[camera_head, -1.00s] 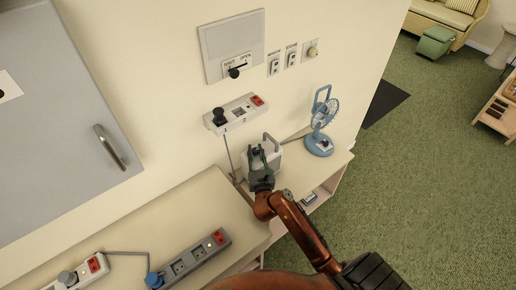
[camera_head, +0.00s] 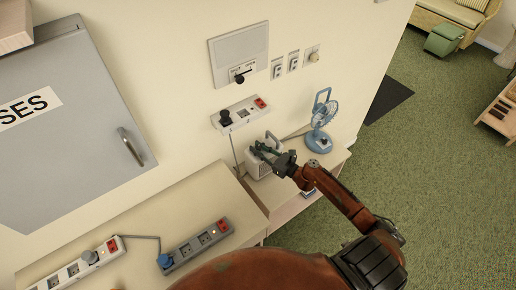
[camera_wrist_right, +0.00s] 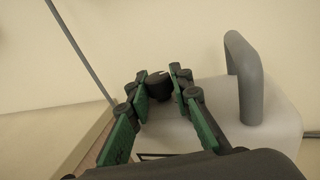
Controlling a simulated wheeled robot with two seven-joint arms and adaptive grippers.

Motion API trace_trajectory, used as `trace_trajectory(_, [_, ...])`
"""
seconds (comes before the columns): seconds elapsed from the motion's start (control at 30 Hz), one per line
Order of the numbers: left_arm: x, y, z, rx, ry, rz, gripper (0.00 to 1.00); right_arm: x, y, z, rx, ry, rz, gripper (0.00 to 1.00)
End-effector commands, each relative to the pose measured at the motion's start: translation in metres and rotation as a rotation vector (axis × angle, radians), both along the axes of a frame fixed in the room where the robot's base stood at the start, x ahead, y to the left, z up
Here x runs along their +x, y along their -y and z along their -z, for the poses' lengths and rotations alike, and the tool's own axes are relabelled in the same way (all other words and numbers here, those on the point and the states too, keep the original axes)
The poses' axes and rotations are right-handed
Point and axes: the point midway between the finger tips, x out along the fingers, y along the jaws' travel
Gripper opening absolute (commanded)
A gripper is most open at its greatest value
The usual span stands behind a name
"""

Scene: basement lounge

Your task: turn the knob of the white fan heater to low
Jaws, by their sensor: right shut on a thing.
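The white fan heater (camera_head: 254,170) stands on the low shelf against the wall, partly hidden by my right gripper. In the right wrist view its white body (camera_wrist_right: 280,118) and grey carry handle (camera_wrist_right: 247,82) show to the right of the fingers. The dark round knob (camera_wrist_right: 160,84) is on its top, between the fingertips. My right gripper (camera_head: 262,149) reaches in from the right over the heater. In the wrist view its green-padded fingers (camera_wrist_right: 158,88) are closed on the knob. The knob's setting marks cannot be read. My left gripper is not in view.
A blue desk fan (camera_head: 320,130) stands right of the heater on the same shelf. A wall power strip (camera_head: 240,114) with a black plug is just above. A grey power strip (camera_head: 195,247) lies on the nearer counter (camera_head: 170,208). Green carpet is free at right.

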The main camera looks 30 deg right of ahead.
Motion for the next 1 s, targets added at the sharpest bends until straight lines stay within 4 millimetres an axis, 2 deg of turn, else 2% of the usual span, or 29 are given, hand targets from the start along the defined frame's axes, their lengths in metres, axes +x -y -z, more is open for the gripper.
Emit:
trace_trajectory(0.67, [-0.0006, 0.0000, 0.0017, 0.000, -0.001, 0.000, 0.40, 0.0006, 0.0001, -0.0008, 0.001, 0.002, -0.059, 0.00])
trace_trajectory(0.7, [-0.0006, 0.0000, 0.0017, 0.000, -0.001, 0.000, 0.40, 0.0005, 0.0000, -0.0008, 0.001, 0.002, -0.059, 0.22])
trace_trajectory(0.93, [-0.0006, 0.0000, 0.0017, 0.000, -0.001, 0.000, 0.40, 0.0005, -0.0001, -0.0006, 0.000, 0.002, -0.059, 0.38])
trace_trajectory(1.0, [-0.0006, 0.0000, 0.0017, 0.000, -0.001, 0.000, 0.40, 0.0004, -0.0001, -0.0005, 0.001, 0.002, -0.058, 0.38])
